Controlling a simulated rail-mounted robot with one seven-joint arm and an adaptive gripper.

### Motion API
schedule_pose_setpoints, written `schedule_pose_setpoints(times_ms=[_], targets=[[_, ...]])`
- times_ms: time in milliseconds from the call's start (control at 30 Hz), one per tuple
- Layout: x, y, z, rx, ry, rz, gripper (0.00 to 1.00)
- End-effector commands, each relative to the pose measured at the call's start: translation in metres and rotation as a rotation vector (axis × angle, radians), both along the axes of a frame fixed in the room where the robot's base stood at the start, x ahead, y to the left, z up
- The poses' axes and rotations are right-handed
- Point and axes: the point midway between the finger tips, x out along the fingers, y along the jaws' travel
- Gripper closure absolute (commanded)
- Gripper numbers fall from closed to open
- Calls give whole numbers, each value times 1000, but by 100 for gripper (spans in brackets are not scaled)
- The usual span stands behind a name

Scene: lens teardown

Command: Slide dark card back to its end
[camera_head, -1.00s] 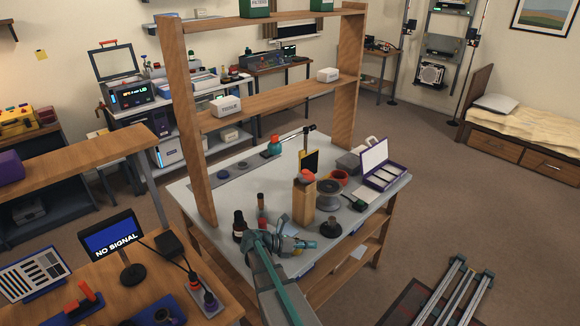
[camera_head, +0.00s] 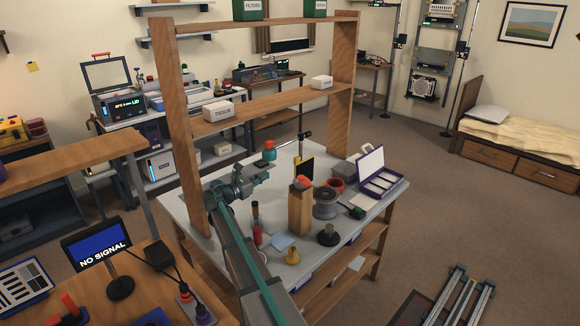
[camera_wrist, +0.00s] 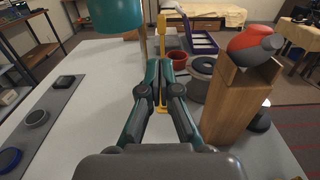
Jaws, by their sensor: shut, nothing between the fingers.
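The dark card (camera_head: 304,172), black with a yellow edge, stands upright on the grey table near a thin post with a black clamp. In the wrist view a narrow yellow upright strip (camera_wrist: 161,32), apparently its edge, shows beyond my fingertips, with the rest hidden behind my gripper. My gripper (camera_head: 264,179) is shut and empty, above the table to the left of the card. In the wrist view my gripper (camera_wrist: 160,68) points toward the yellow strip. I cannot tell whether it touches the card.
A wooden block (camera_head: 299,212) with a red-and-grey piece on top stands right of my gripper. A grey spool (camera_head: 325,203), a red cup (camera_wrist: 178,58) and a purple tray (camera_head: 381,188) lie beyond. The wooden shelf post (camera_head: 186,130) stands left.

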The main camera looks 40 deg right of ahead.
Motion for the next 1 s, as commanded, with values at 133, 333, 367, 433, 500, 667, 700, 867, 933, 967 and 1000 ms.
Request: schedule_pose_setpoints(times_ms=[133, 333, 367, 433, 500, 667, 700, 867, 933, 967, 1000], targets=[[0, 0, 0, 1, 1, -1, 100], [1, -12, 1, 1, 2, -3, 100], [2, -15, 1, 1, 2, -3, 100], [3, -25, 1, 2, 2, -5, 100], [5, -37, 2, 2, 3, -4, 100], [9, -68, 2, 3, 3, -4, 100], [10, -77, 2, 2, 2, -5, 100], [13, -106, 2, 2, 3, -5, 100], [15, -115, 2, 2, 3, -3, 100], [15, -119, 2, 2, 3, -3, 100], [15, -124, 2, 2, 3, -3, 100]])
